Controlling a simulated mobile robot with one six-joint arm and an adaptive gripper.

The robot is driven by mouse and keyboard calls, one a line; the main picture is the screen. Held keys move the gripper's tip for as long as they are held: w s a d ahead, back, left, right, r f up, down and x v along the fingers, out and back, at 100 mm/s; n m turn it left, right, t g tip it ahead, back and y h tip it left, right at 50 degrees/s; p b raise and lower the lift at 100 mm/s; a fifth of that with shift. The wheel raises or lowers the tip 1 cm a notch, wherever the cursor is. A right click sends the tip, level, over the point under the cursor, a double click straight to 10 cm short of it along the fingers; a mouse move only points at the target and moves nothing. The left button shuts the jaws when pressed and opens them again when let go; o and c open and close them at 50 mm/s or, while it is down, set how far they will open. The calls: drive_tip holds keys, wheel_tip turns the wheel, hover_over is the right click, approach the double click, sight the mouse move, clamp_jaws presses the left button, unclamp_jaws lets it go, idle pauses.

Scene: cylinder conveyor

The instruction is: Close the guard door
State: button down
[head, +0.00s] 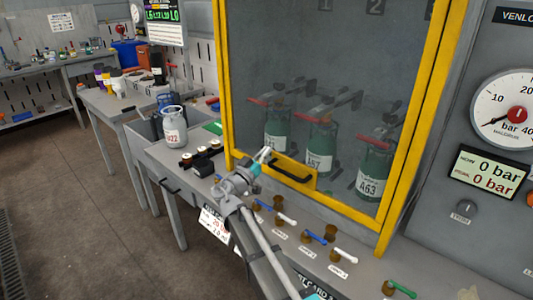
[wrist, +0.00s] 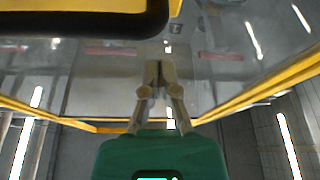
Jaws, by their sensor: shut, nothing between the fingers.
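The guard door is a clear panel in a yellow frame (head: 224,80). It stands in front of several green cylinders, and its lower edge runs just above the bench front. I cannot tell whether it is fully closed. Its black handle (head: 292,169) sits on a yellow plate at the lower edge; the handle also shows large at the top left of the wrist view (wrist: 85,24). My gripper (head: 265,154) is shut and empty, just left of the handle, close to the door's lower edge. In the wrist view its fingertips (wrist: 158,68) point at the panel; contact is unclear.
Green cylinders, one marked A63 (head: 373,172), stand behind the panel. Small valves with coloured levers (head: 315,238) line the bench front below. A grey cylinder (head: 174,127) stands on the left bench. A gauge panel (head: 500,190) is at right. Open floor lies at left.

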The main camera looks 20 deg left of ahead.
drive_tip(key=b+v, duration=0.3)
drive_tip(key=v, duration=0.7)
drive_tip(key=shift+s+a, duration=0.1)
idle(0.3)
